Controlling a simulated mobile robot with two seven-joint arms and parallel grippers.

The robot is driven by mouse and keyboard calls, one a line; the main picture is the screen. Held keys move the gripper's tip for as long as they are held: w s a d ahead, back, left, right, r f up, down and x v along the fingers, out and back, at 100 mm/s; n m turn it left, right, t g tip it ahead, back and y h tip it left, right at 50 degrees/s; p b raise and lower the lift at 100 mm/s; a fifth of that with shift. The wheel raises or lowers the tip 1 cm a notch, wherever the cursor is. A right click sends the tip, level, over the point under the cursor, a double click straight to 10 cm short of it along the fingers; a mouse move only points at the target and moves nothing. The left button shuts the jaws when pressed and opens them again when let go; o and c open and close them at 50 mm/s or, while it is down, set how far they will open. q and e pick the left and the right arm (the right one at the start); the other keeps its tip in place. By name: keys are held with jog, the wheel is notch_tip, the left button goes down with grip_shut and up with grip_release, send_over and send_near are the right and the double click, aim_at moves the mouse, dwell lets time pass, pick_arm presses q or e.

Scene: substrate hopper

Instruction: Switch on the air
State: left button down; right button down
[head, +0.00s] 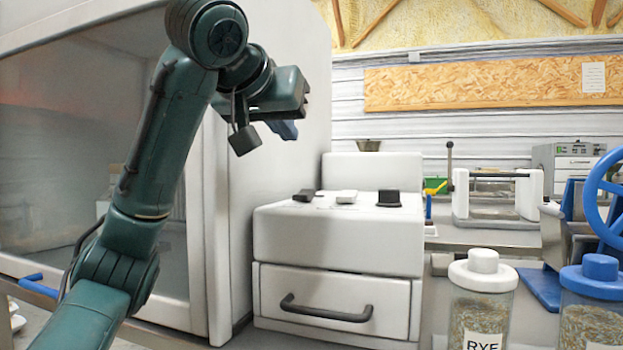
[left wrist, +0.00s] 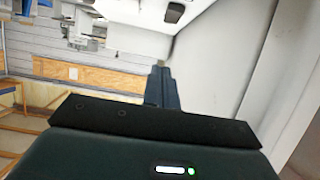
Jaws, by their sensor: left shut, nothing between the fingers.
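A white box-shaped unit (head: 338,238) stands right of the large cabinet. Its top carries a black switch-like part (head: 303,195) on the left, a white one (head: 346,197) in the middle and a larger black one (head: 388,198) on the right. Which one is for the air, and their settings, I cannot tell. My left gripper (head: 287,130) is shut and empty, above and behind the left part of this top, apart from it. In the left wrist view its closed fingers (left wrist: 161,88) point toward a pale surface with a dark part (left wrist: 173,12). My right gripper is out of view.
A glass-fronted cabinet (head: 212,230) stands close on the left. The unit has a drawer with a dark handle (head: 326,312). A rye jar (head: 482,300) and a blue-lidded jar (head: 592,300) stand at front right, near a blue wheel (head: 590,205).

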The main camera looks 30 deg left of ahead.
pick_arm(q)
jog(key=b, duration=0.2)
send_over(310, 194)
jog(key=s, duration=0.2)
jog(key=f, duration=0.4)
jog(key=shift+s+d, duration=0.15)
jog(key=shift+d, duration=0.1)
jog(key=shift+w+a+f+b, duration=0.1)
jog(key=shift+w+f+b, duration=0.2)
jog(key=shift+f, duration=0.3)
jog(key=shift+w+a+f+b, duration=0.1)
jog(key=shift+w+f+b, duration=0.1)
jog(key=shift+w+f, duration=0.25)
jog(key=shift+f, duration=0.5)
jog(key=shift+w+f+b, duration=0.25)
jog(key=shift+f+b, duration=0.05)
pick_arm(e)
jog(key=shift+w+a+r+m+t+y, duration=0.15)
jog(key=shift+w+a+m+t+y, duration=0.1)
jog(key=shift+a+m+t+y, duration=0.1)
